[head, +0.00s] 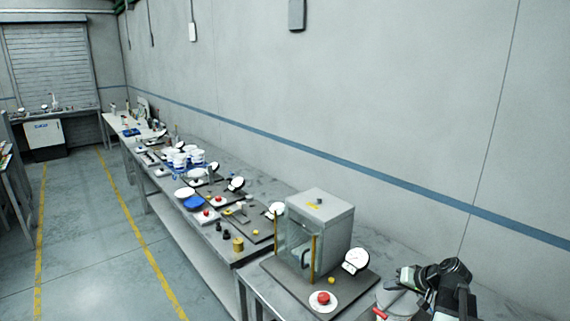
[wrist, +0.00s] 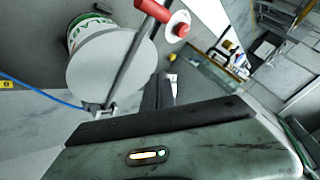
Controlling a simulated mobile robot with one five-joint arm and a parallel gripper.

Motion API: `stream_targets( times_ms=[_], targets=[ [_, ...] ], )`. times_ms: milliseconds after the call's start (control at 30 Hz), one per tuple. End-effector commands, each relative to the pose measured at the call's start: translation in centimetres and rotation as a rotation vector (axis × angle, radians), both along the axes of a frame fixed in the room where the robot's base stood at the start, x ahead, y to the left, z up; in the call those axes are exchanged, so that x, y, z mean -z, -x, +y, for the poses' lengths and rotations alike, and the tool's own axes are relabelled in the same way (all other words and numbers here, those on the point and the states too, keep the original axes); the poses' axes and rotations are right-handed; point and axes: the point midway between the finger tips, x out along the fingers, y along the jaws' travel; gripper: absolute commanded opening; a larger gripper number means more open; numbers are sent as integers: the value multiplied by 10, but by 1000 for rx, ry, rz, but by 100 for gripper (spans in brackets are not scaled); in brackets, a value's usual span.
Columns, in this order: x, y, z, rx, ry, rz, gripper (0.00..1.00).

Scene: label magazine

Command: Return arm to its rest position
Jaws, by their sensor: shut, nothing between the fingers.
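My arm shows at the lower right corner of the head view, dark and folded, partly cut off by the frame edge. My gripper (wrist: 163,84) shows in the wrist view as dark narrow fingers above a wide dark bar. It is shut with nothing held. A red-handled part (wrist: 160,12) is above the tub at the top. In the head view, a pale round container (head: 396,301) stands beside the arm, partly hidden.
A clear-fronted cabinet (head: 325,225) stands on a dark plate with a red button (head: 323,298) and a white dial (head: 356,261). The floor (head: 85,240) at left is open.

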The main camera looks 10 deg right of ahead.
Motion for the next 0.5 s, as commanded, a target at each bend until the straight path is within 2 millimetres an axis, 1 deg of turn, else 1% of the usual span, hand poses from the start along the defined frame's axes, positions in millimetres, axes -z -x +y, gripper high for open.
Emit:
stream_targets(
  times_ms=[33, 67, 100, 167, 200, 267, 300, 367, 400, 467, 500],
  targets=[
    [21, -12, 47, -80, 17, 19, 0],
    [29, -16, 73, -124, 29, 34, 0],
    [40, -19, 106, -178, 47, 58, 0],
    [58, -20, 155, -259, 76, 101, 0],
    [69, -17, 185, -309, 100, 131, 0],
    [86, -9, 227, -375, 137, 182, 0],
    [97, -1, 252, -414, 166, 217, 0],
    [112, 13, 283, -463, 214, 274, 0],
    [121, 23, 300, -485, 249, 314, 0],
    [132, 40, 316, -504, 305, 376, 0],
    [139, 53, 320, -498, 351, 428, 0]
  ],
)
